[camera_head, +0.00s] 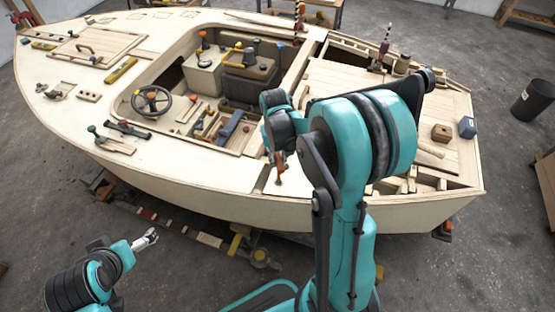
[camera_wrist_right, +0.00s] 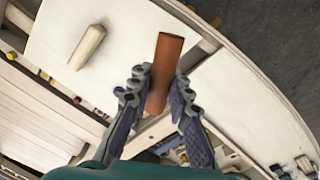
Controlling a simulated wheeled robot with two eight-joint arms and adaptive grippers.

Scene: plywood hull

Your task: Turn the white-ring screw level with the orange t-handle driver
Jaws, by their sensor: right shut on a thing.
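The orange t-handle driver (camera_wrist_right: 165,70) shows in the right wrist view as an orange-brown bar between my right gripper's fingers. My right gripper (camera_wrist_right: 157,97) is shut on it. In the head view the driver (camera_head: 280,166) hangs below my right wrist, over the near side deck of the hull. My teal right arm hides much of that gripper. The driver's working end is not clear. I cannot pick out the white-ring screw in either view. My left gripper (camera_head: 148,238) is low at the left, off the hull, and too small to judge.
The plywood hull (camera_head: 220,185) fills the middle, with a steering wheel (camera_head: 151,101) and tools on its deck. A pale wooden block (camera_wrist_right: 88,46) lies left of the driver in the wrist view. A black bin (camera_head: 533,101) stands on open floor at right.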

